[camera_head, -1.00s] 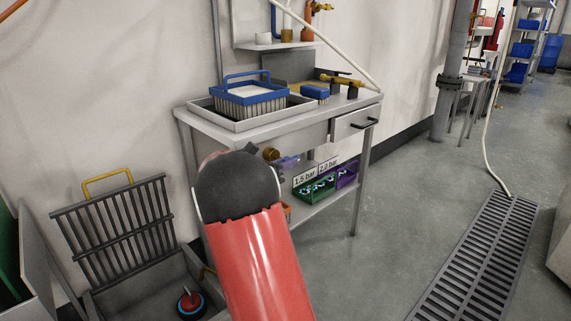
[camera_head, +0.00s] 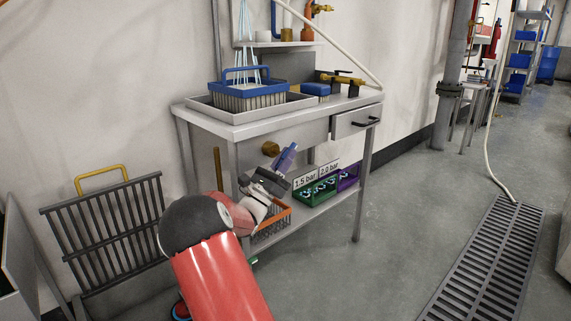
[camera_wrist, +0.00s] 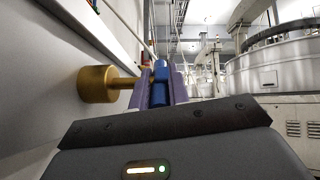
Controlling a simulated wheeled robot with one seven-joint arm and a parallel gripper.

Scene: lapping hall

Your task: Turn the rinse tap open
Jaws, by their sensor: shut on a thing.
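My gripper (camera_head: 287,158) is shut on this lever, to the right of the brass body. In the head view, the fingers mostly hide the lever.
The bench (camera_head: 255,128) stands above my gripper. Below are an orange crate (camera_head: 270,228), a green bin (camera_head: 318,190) and a purple bin (camera_head: 349,176). A dark rack (camera_head: 105,232) leans at left.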

